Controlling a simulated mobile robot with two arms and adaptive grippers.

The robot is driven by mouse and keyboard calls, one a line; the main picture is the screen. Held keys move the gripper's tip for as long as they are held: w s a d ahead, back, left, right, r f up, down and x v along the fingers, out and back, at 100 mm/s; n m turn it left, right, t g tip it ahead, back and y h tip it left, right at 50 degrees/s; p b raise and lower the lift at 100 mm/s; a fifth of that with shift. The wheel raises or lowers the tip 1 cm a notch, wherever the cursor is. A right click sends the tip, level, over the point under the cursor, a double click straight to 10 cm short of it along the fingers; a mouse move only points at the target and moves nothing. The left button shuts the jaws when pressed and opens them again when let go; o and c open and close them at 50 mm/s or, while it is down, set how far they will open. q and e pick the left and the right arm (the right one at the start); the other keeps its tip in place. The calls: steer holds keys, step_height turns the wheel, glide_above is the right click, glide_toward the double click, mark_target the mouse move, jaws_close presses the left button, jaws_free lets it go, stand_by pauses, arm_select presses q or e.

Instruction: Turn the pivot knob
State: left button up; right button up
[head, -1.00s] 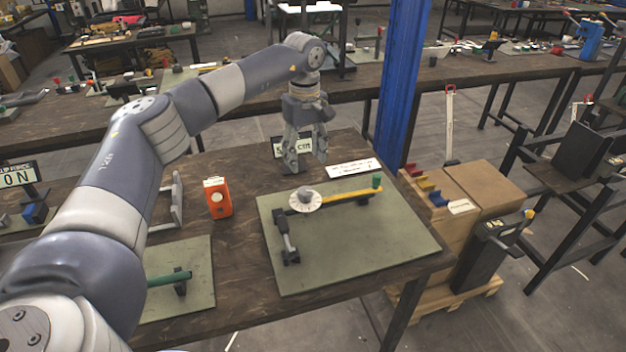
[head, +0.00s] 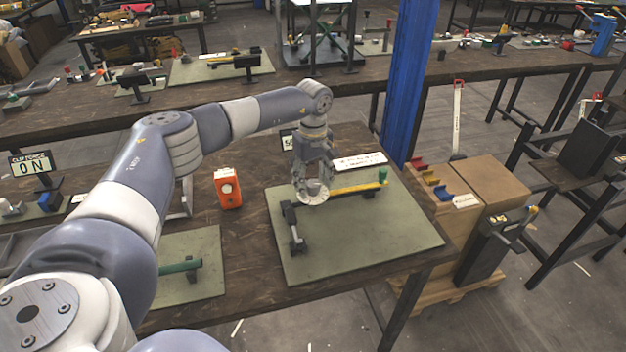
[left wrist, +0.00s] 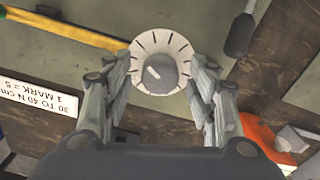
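The pivot knob (left wrist: 160,72) is a grey round knob with a light pointer mark, set on a white dial (left wrist: 165,42) with black marks around it. In the head view the dial (head: 313,197) sits on the green mat at one end of a yellow bar (head: 357,188). My left gripper (head: 313,185) is above the dial, pointing down. In the left wrist view its two fingers (left wrist: 160,85) are apart, one on each side of the knob. I cannot tell whether they touch it. My right gripper is not in view.
The green mat (head: 340,245) also carries a black-ended lever (head: 293,228) and a green peg (head: 383,175). An orange box (head: 228,188) stands to the left. A printed label (head: 360,161) lies behind. A blue post (head: 405,85) rises at the back right.

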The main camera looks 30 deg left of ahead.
arm_select(q)
steer(key=c, duration=0.9)
steer(key=shift+n, duration=0.8)
steer(key=n, duration=1.9)
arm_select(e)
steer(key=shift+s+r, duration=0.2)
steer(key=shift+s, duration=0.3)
arm_select(q)
steer(key=shift+n, duration=0.3)
